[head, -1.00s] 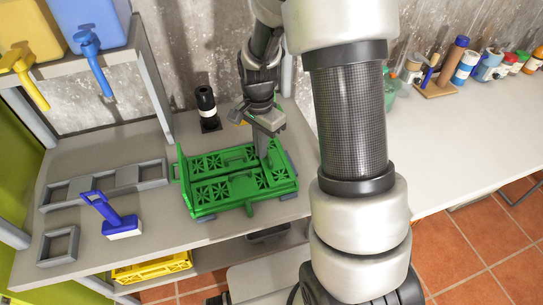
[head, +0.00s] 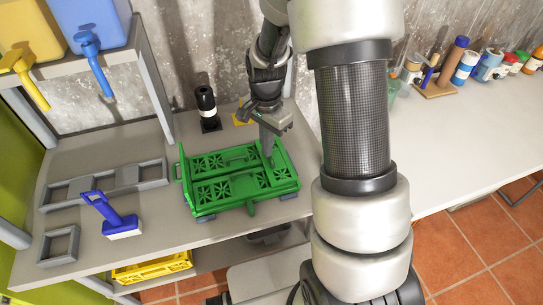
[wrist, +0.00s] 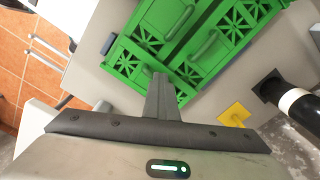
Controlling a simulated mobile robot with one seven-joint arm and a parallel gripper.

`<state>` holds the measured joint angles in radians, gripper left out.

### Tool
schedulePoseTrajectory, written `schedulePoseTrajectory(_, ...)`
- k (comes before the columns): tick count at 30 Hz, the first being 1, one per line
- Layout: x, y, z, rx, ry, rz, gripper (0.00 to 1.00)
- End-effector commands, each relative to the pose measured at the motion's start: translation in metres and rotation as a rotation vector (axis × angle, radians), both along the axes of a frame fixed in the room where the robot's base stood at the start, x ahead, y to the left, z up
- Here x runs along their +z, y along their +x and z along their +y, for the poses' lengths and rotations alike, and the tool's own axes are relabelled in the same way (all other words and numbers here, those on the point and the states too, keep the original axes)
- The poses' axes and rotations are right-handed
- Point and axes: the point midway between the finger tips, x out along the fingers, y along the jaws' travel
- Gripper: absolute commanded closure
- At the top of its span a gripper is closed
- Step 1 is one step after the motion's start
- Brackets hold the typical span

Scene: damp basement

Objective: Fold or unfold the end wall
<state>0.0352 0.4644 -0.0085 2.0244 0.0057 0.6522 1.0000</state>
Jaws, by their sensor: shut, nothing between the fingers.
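The green folding crate (head: 228,190) lies low on the grey bench, with its latticed panels lying flat in it. A narrow end wall (head: 183,172) stands up at its left end. At the right end (head: 285,176) I cannot tell clearly how the wall lies. My gripper (head: 267,152) is shut and empty, pointing down at the right part of the crate's back side. In the wrist view my shut fingers (wrist: 163,92) reach toward the crate's panels (wrist: 225,35); I cannot tell whether they touch. My arm hides part of the scene right of the crate.
A black-and-white cylinder (head: 207,108) stands behind the crate, with a yellow patch (head: 242,119) near it. Grey frames (head: 103,186) and a blue-handled tool (head: 112,216) lie to the left. A yellow crate (head: 152,268) sits below. Jars (head: 487,66) line the right bench.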

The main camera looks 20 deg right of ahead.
Motion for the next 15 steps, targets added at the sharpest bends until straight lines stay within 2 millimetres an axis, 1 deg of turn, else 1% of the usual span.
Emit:
schedulePoseTrajectory(5,0.0004,-0.0010,-0.0019,-0.002,-0.001,0.003,1.00)
schedulePoseTrajectory(15,0.0089,-0.0004,-0.0063,-0.002,0.000,0.001,1.00)
